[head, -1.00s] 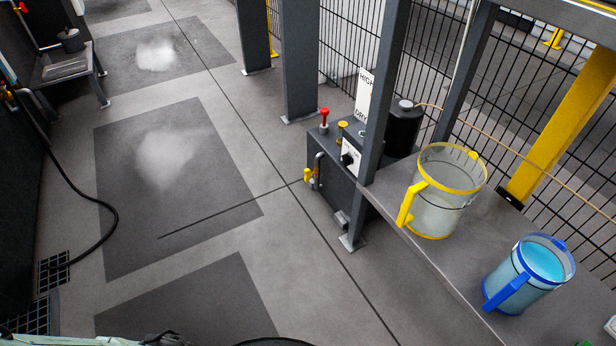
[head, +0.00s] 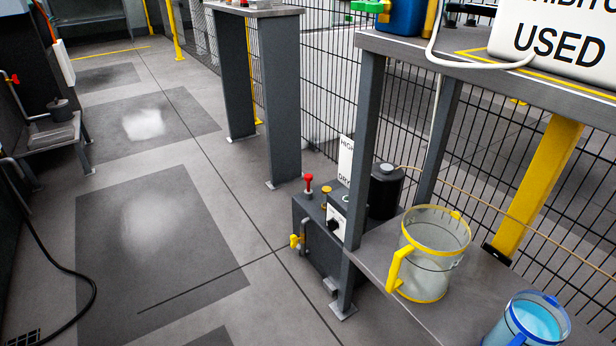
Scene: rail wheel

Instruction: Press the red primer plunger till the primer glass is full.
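The red primer plunger (head: 308,183) is a red knob on a short stem. It stands upright on top of a dark grey pump box (head: 318,240) on the floor beside the shelf post. A yellow knob (head: 327,192) sits just right of it, with a black dial on a white plate (head: 336,220) below and a yellow-handled tap (head: 295,241) on the box's left side. I cannot pick out the primer glass for certain. My gripper is not in view.
A shelf (head: 440,318) holds a clear jug with yellow rim and handle (head: 432,255) and a blue-rimmed jug of blue liquid (head: 535,322). Its post (head: 364,150) stands close beside the pump box. A mesh fence runs behind. The floor at left is open, with a black hose (head: 75,300).

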